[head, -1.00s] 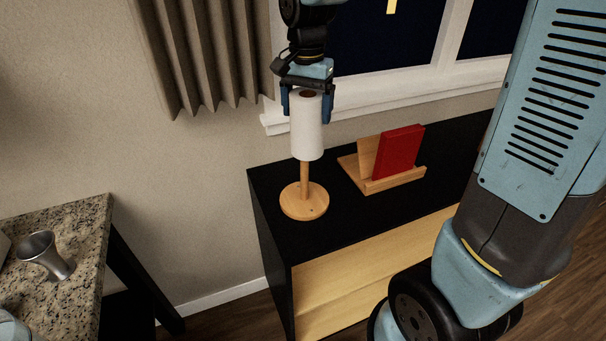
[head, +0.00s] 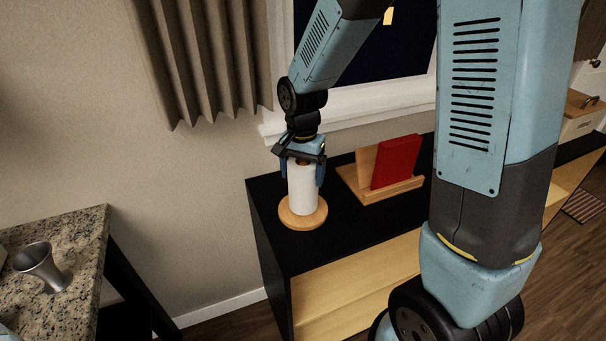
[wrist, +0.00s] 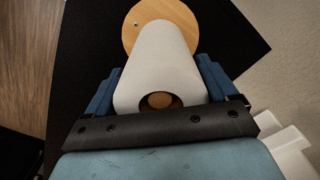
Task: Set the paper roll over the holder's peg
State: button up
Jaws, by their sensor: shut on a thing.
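The white paper roll (head: 302,192) stands upright over the holder's peg, low down near the round wooden base of the holder (head: 301,218). In the wrist view the paper roll (wrist: 156,62) shows between my fingers, and a brown round end shows inside its core. The holder's base (wrist: 160,18) shows beyond the roll's far end. My gripper (head: 304,178) is at the roll's top, pointing down, with its blue fingers on either side, shut on the roll. Most of the peg is hidden inside the roll. I cannot tell whether the roll's lower end touches the base.
The holder stands on a black-topped cabinet (head: 340,233). A wooden stand (head: 385,190) with a red book (head: 397,161) is to its right. A granite counter (head: 80,232) with a metal cup (head: 40,264) is at the left. The wall and window sill are behind.

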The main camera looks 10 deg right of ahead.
jog(key=shift+f, duration=0.55)
jog(key=o, duration=0.9)
jog(key=shift+c, duration=0.2)
notch_tip(320, 180, up, 12)
jog(key=shift+r, duration=0.2)
jog(key=s+d+r+n+t, duration=0.2)
jog(key=s+d+r, duration=0.3)
jog(key=s+d, duration=0.3)
jog(key=s+d+r+n+t, duration=0.3)
jog(key=s+d+r, duration=0.3)
jog(key=s+d, duration=0.2)
jog(key=shift+s+d+r+n+t, duration=0.2)
jog(key=shift+s+n+t, duration=0.1)
jog(key=shift+s+n, duration=0.15)
